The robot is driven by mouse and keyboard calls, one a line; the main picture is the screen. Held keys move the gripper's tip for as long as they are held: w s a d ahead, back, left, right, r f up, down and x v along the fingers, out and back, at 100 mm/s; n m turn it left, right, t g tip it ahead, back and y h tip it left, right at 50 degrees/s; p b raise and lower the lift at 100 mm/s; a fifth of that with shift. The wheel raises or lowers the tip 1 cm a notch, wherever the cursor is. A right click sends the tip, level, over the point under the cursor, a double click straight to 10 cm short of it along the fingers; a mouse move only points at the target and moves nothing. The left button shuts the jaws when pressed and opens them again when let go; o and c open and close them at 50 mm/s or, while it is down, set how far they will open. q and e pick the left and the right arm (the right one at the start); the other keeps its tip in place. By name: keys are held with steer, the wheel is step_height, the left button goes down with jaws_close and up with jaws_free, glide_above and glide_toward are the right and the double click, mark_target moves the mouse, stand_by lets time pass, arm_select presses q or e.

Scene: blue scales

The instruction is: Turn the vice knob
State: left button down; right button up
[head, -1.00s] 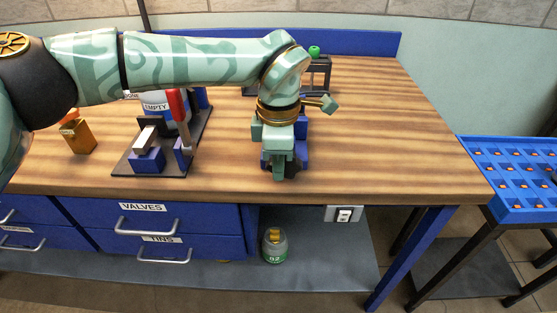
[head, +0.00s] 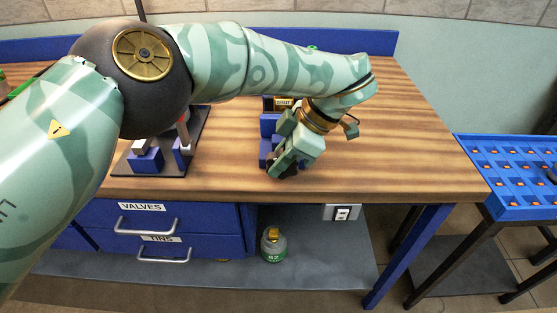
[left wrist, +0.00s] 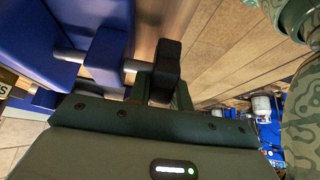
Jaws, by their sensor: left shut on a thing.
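The blue vice (head: 267,128) stands near the front edge of the wooden workbench, partly hidden by my left gripper. My left gripper (head: 279,170) reaches down to the vice's front end, tilted with its wrist up and to the right. It is shut on the dark vice knob (head: 290,171), which is mostly hidden in the head view. In the left wrist view, the vice's blue jaws (left wrist: 108,55) and silver shaft lead to the black knob (left wrist: 166,72) just ahead of the gripper body. My right gripper is not in view.
A dark plate with another blue fixture (head: 147,160) lies left on the workbench (head: 400,150), partly behind my left arm. The bench's right side is clear. A blue compartment tray (head: 505,170) stands far right. A green-grey canister (head: 273,244) sits on the shelf below.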

arm_select(q)
steer(key=shift+y, duration=0.4)
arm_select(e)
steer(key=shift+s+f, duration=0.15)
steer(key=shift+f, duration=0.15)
arm_select(q)
steer(key=c, duration=1.6)
jaws_free()
steer(key=shift+d, duration=0.1)
steer(key=shift+o, duration=0.2)
